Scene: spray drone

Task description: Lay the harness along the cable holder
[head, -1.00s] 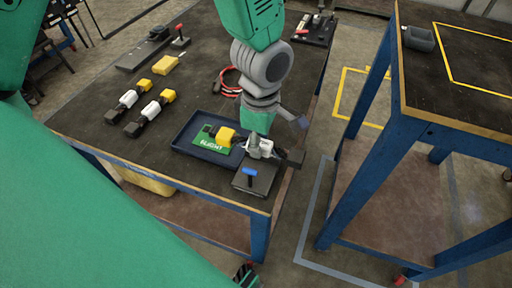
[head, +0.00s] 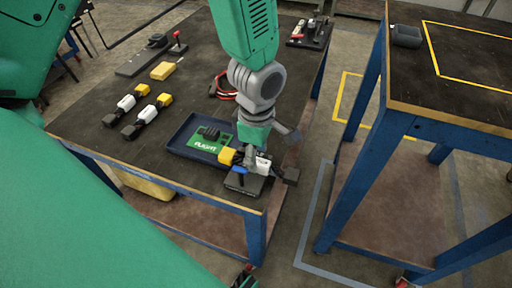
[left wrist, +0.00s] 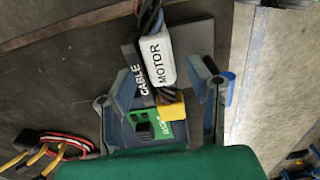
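The harness has a yellow end (head: 228,156), a white block (head: 262,164) and a black end (head: 290,175). It lies across the cable holder (head: 247,184), a dark plate with a blue lever, near the table's front right corner. In the left wrist view the white block reads MOTOR (left wrist: 158,58), beside the holder's CABLE label (left wrist: 139,80). My left gripper (left wrist: 166,75) is over the harness, its fingers on either side with gaps to the white block. It looks open. Whether the harness is fully seated is hidden. My right gripper is not in view.
A blue tray (head: 180,148) with a green FLIGHT board (head: 208,143) stands just left of the holder. Two similar harnesses (head: 125,106) (head: 149,113) lie further left. A red cable loop (head: 224,88) lies behind. A second table (head: 440,75) stands right, across a gap.

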